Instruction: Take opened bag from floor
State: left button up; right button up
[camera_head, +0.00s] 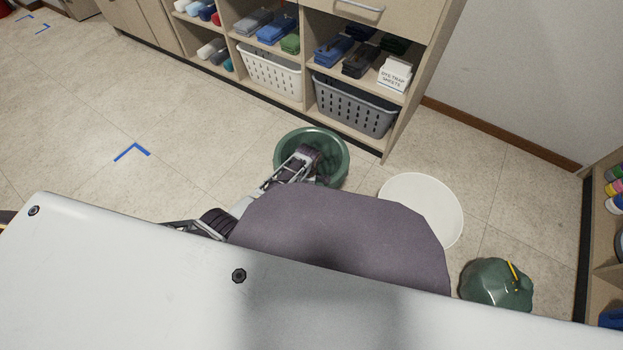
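A dark green, crumpled bag (493,285) with a yellow strip on its top sits on the floor at the lower right. My pale body hides part of the floor just below it. Whether its mouth is open I cannot tell. My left gripper (297,164), with silver links and dark parts, is over the green bin (341,166), far to the left of the bag. Its fingertips are not clear, so I cannot tell whether it is open or holds anything. I cannot make out my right gripper.
A round white disc (421,207) lies on the floor between bin and bag. A shelf unit with a white basket (270,72) and a grey basket (353,107) stands behind. Another shelf (605,250) edges the right side.

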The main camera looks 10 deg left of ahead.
pick_arm(q)
jog(key=shift+f, duration=0.1)
dwell(0.5)
grip_shut()
